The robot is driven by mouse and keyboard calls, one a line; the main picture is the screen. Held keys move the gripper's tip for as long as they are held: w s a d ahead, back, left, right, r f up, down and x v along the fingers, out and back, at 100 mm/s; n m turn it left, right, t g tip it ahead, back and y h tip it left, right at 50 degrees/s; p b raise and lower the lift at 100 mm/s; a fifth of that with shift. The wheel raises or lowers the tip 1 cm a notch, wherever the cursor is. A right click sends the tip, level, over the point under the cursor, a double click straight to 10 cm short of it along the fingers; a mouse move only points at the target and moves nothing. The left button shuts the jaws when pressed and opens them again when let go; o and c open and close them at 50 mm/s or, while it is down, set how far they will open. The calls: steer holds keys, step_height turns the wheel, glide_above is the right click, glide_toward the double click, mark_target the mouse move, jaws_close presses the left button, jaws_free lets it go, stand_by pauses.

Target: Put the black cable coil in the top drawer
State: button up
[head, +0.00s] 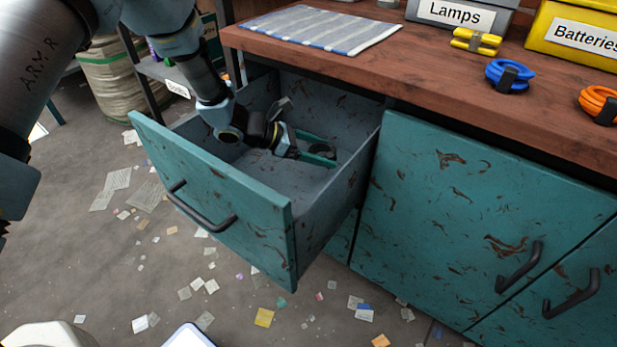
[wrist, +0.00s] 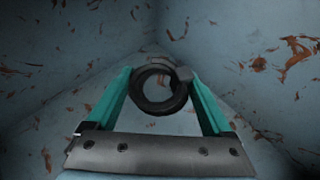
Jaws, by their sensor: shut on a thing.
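The top drawer (head: 212,198) is pulled open from the teal cabinet. My gripper (head: 325,153) is down inside the drawer, its teal fingers shut on the black cable coil (head: 320,150). The coil also shows in the wrist view (wrist: 158,107), between the two fingertips (wrist: 160,90), with its ring facing the camera. Bare grey-blue drawer walls with brown scuffs surround it. I cannot tell whether the coil touches the drawer floor.
The wooden worktop (head: 420,85) carries a striped cloth (head: 320,28), yellow (head: 476,41), blue (head: 506,78) and orange (head: 598,103) coils, a Lamps box (head: 455,14) and a Batteries box (head: 575,35). Cabinet doors (head: 460,220) are shut. Paper scraps litter the floor.

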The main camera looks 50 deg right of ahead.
mark_target(320, 178)
steer(key=shift+f+b, duration=0.35)
steer(key=shift+f, duration=2.85)
steer(key=o, duration=1.2)
steer(key=shift+f, duration=0.1)
steer(key=shift+o, duration=0.2)
steer(key=shift+r, duration=0.2)
steer(key=v, duration=0.7)
steer(key=shift+w+a+p, duration=0.15)
steer(key=shift+a+p, duration=0.05)
steer(key=shift+p, duration=0.2)
